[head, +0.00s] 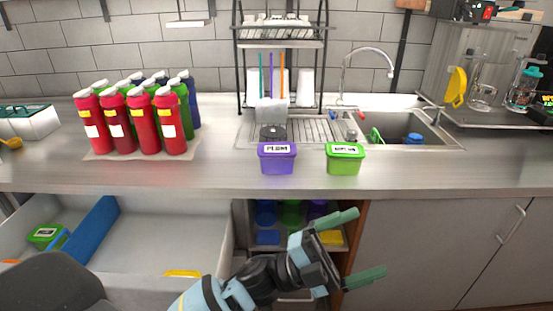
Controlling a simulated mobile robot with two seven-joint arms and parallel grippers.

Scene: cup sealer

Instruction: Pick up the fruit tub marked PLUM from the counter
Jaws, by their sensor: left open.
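The purple fruit tub marked PLUM (277,160) stands upright on the steel counter (225,177), near its front edge. A green tub (345,160) with a white label stands to its right, with a gap between them; its label is too small to read surely. My left gripper (361,246) has green fingers spread apart and empty. In the head view it shows below the counter edge, to the lower right of the PLUM tub, and touches neither tub. My right gripper is not in view.
Several red, green and blue bottles (143,124) stand on the left of the counter. A dish rack (281,62) and a sink (402,127) are behind the tubs. An open drawer (150,240) juts out at lower left. Bare counter lies on both sides of the tubs.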

